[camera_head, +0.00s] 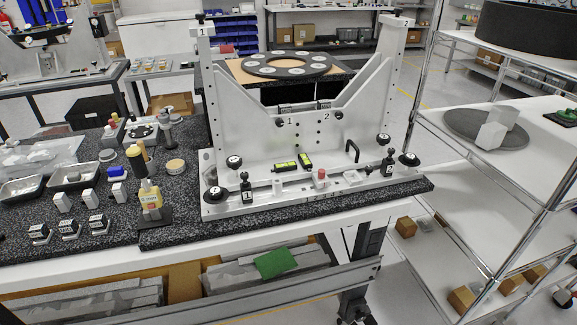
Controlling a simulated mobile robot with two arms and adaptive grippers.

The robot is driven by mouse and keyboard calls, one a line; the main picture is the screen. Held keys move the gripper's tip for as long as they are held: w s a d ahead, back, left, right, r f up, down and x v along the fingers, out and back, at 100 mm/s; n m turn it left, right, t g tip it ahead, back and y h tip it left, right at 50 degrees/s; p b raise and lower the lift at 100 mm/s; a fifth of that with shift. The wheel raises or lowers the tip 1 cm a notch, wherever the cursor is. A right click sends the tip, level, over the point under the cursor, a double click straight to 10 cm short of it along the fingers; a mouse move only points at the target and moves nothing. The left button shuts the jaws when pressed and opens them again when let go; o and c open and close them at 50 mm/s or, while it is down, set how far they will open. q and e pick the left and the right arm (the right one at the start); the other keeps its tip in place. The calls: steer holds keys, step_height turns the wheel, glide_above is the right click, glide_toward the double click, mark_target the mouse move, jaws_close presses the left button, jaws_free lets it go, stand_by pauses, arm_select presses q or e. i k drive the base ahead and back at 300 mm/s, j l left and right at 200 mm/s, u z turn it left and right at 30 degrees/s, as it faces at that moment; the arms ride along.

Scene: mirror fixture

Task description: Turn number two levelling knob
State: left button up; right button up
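The mirror fixture (300,130) is a pale metal frame with two uprights, standing on a dark speckled slab. Its back plate carries the digits 1 and 2. At its right end, a small black post with a knob on top (389,160) stands by a label that seems to read 2. Round black knobs with light markings sit beside it, one in front at right (410,159) and one behind (384,139). At the left end are a similar post labelled 1 (246,188) and two round black knobs (215,194), (234,161). Neither gripper is in view.
Small yellow-black levels (305,160), a red-capped piece (320,178) and a black handle (352,151) sit on the fixture base. Bottles (150,195), trays (75,178) and small blocks crowd the slab at left. A wire-framed shelf (480,140) stands close at right.

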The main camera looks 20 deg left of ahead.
mark_target(383, 139)
steer(key=i+l, duration=0.2)
steer(key=i, duration=0.2)
steer(key=i+l+z, duration=0.15)
steer(key=i, duration=0.25)
